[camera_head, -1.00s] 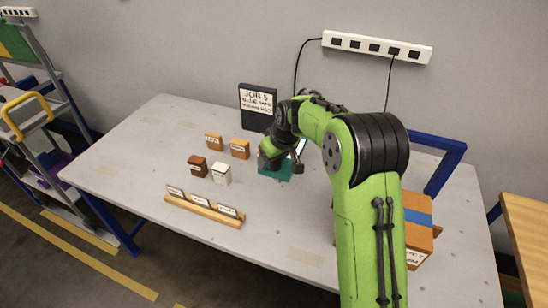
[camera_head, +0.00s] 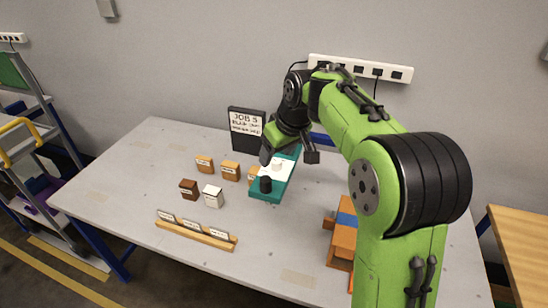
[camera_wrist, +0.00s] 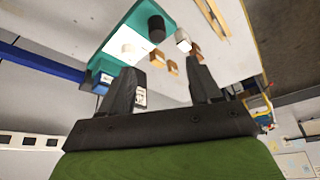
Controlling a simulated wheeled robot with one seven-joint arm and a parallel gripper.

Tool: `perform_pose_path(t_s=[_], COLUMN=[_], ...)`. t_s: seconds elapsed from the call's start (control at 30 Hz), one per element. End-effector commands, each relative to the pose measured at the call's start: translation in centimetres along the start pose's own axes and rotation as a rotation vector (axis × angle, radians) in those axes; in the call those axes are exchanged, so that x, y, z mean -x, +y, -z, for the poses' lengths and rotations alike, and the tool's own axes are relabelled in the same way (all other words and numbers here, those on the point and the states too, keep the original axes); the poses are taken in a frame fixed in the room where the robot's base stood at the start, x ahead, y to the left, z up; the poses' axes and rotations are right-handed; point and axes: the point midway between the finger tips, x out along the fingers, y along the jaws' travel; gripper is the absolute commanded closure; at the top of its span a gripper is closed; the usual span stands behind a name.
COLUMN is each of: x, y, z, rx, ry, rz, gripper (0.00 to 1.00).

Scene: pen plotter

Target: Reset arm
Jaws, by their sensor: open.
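My green arm reaches over the table, and my gripper (camera_head: 289,158) hangs in the air above the teal plotter base (camera_head: 264,193). In the wrist view my gripper (camera_wrist: 163,85) shows two dark fingers spread wide with nothing between them. A black cylinder (camera_head: 265,184) stands on the near part of the teal base, and a white piece (camera_head: 276,166) lies behind it. The teal base (camera_wrist: 122,38) and the black cylinder (camera_wrist: 157,28) also show in the wrist view, beyond the fingers. My gripper partly hides the far part of the base.
Several small boxes stand left of the base, including a brown one (camera_head: 189,189) and a white one (camera_head: 213,196). A wooden rack (camera_head: 195,236) with labels lies in front. A black job sign (camera_head: 246,130) stands behind. An orange and blue box (camera_head: 343,235) is right, partly behind my arm.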

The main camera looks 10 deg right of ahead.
Motion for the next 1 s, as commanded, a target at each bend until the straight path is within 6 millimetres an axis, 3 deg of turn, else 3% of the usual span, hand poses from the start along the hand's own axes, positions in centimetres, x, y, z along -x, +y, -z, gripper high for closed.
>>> perform_pose_path(t_s=[0.33, 0.47, 0.57, 0.73, 0.9, 1.0], x=[0.0, 2.0, 5.4, 9.9, 10.8, 10.3], y=[0.0, -1.2, -3.3, -7.0, -9.8, -10.5], z=[0.0, -1.4, -4.9, -13.7, -22.7, -25.7], rx=[0.000, -0.020, -0.074, -0.208, -0.342, -0.390], ry=[0.000, 0.002, 0.007, 0.038, 0.082, 0.097], rz=[-0.001, -0.027, -0.074, -0.151, -0.189, -0.194], gripper=[0.37, 0.37, 0.37, 0.37, 0.37, 0.37])
